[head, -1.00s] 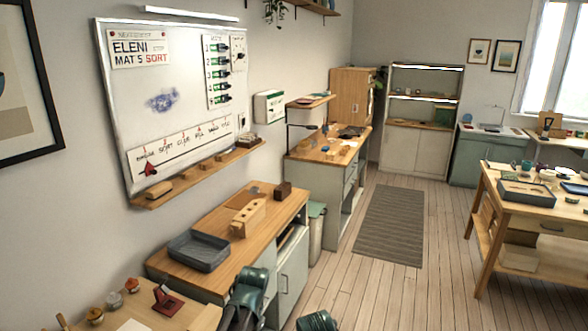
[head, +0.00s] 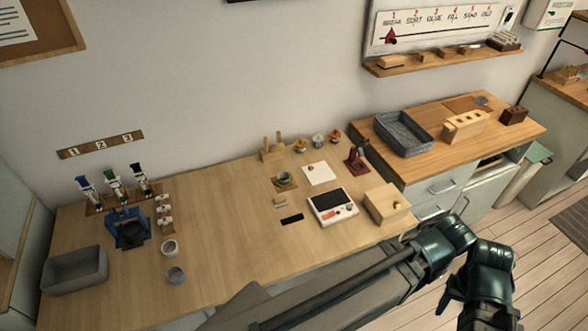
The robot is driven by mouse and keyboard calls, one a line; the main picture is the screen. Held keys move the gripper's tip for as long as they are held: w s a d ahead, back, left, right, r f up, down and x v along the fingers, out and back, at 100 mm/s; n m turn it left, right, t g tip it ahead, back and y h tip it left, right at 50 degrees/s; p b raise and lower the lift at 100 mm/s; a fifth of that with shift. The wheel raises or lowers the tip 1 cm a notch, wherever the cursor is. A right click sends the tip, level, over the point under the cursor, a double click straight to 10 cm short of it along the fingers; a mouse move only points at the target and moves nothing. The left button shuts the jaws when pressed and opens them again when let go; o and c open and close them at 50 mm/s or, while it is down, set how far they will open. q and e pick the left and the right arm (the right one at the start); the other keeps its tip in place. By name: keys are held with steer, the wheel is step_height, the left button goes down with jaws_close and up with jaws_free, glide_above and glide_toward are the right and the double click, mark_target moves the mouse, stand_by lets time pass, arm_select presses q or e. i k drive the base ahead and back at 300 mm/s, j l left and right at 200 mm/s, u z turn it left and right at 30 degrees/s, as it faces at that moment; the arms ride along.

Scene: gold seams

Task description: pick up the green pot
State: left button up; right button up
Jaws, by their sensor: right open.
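A small green pot (head: 284,179) sits on a square brown pad on the wooden worktop, near the middle of the head view. It stands apart from my grippers, and nothing covers it. My right gripper (head: 480,313) is at the lower right, pointing down beyond the worktop's front edge. My left gripper is not in view.
A white scale (head: 332,207) and a wooden box (head: 386,204) stand right of the pot. A white tile (head: 320,174) lies beside it. A wooden rack (head: 272,152) stands behind. A grey cup (head: 176,275) and a grey bin (head: 75,270) are at left. Bare worktop lies left of the pot.

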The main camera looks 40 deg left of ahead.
mark_target(284, 178)
steer(key=u, duration=1.6)
